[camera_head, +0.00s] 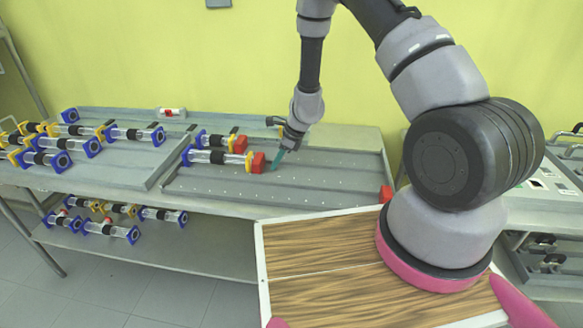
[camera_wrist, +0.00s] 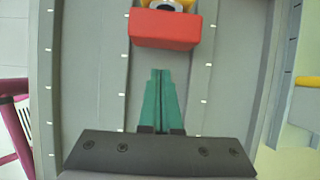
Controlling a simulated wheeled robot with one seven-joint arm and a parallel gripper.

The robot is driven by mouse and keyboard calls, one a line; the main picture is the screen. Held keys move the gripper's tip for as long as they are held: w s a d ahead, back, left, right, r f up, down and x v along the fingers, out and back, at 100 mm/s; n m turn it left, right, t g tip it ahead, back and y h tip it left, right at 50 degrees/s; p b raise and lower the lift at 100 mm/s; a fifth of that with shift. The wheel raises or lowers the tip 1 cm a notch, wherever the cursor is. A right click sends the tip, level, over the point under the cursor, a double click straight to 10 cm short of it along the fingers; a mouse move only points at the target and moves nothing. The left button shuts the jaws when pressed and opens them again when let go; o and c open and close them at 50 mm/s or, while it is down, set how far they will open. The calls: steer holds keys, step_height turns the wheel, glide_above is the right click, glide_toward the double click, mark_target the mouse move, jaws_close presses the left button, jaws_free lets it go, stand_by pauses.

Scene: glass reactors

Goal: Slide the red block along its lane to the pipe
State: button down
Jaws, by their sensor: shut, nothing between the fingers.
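A red block (camera_head: 258,162) sits at the yellow end of a glass pipe (camera_head: 215,157) on the grey laned tray. In the wrist view the red block (camera_wrist: 165,30) lies ahead of my fingers, right up against the yellow pipe end (camera_wrist: 167,4); I cannot tell whether they touch. My gripper (camera_head: 278,160) points down just right of this block. In the wrist view its teal fingers (camera_wrist: 160,75) are together and empty, with a small gap to the block's near face.
A second red block (camera_head: 240,144) sits at another pipe in the lane behind. A third red block (camera_head: 386,194) stands at the tray's right end. More blue-and-yellow-ended pipes (camera_head: 62,143) lie on the left of the bench and on the shelf below.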

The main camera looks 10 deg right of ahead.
step_height(320, 180, up, 11)
steer(key=shift+f, duration=0.2)
stand_by(0.6)
steer(key=s+d+r+n+t, duration=0.1)
steer(key=s+d+r+n, duration=0.15)
steer(key=r, duration=0.55)
steer(key=s+d+r+n, duration=0.1)
steer(key=s+r+n, duration=0.15)
steer(key=r, duration=0.55)
steer(key=s+d+r+n+t, duration=0.1)
steer(key=d+r+n, duration=0.15)
steer(key=r, duration=0.65)
steer(key=s+d+r+n+t+h, duration=0.1)
steer(key=s+d+r+n, duration=0.4)
steer(key=s, duration=0.5)
steer(key=s+d+r+n+t+h, duration=0.2)
steer(key=s+d+r+n, duration=0.2)
steer(key=s+r, duration=0.3)
steer(key=s+d, duration=0.1)
steer(key=s, duration=0.1)
steer(key=shift+s+d+r+n+t, duration=0.25)
steer(key=shift+s+r+n+t, duration=0.05)
steer(key=shift+s+r+n, duration=0.05)
